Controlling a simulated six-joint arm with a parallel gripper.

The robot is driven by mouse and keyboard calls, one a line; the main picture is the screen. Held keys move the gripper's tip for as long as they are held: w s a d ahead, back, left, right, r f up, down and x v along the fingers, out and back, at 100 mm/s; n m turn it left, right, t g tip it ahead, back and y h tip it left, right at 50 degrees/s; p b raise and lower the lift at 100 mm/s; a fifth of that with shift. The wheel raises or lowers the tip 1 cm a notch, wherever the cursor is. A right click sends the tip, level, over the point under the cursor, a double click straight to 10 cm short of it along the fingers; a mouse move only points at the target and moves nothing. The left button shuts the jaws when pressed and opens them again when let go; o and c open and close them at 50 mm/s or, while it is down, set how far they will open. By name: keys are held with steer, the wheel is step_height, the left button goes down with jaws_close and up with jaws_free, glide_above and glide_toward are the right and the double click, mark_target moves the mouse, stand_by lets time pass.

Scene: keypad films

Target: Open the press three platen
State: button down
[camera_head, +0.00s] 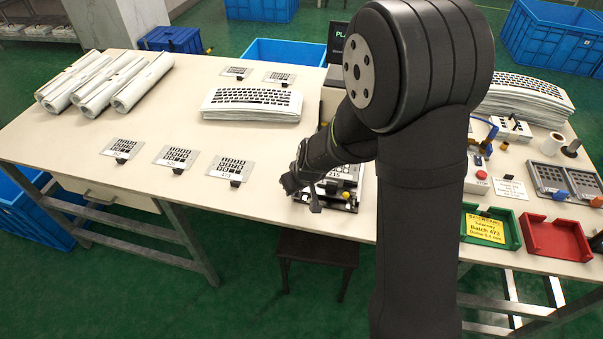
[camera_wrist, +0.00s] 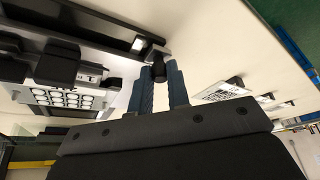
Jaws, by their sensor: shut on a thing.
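The press (camera_head: 345,176) stands at the front middle of the table, partly hidden behind my arm. Its light plate with rows of round key holes (camera_wrist: 70,98) shows at the left in the wrist view. My gripper (camera_head: 303,190) is at the press's left side. In the wrist view my blue-grey fingers (camera_wrist: 160,82) are shut on a black cylindrical handle (camera_wrist: 155,68) at the end of a dark bar. The platen's exact angle is hard to tell, and no press number is readable.
Several small keypad plates with black clips (camera_head: 230,168) lie left of the press. A stack of printed films (camera_head: 252,103) lies behind. Rolled sheets (camera_head: 105,80) are at far left. A green tray (camera_head: 490,228) and a red tray (camera_head: 556,238) are at right.

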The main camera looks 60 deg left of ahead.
steer(key=shift+s+d, duration=0.75)
steer(key=shift+d, duration=0.05)
steer(key=c, duration=1.4)
jaws_free()
steer(key=shift+r, duration=0.1)
steer(key=v, duration=1.7)
steer(key=shift+d, duration=0.1)
steer(key=x, duration=1.7)
steer(key=shift+r, duration=0.15)
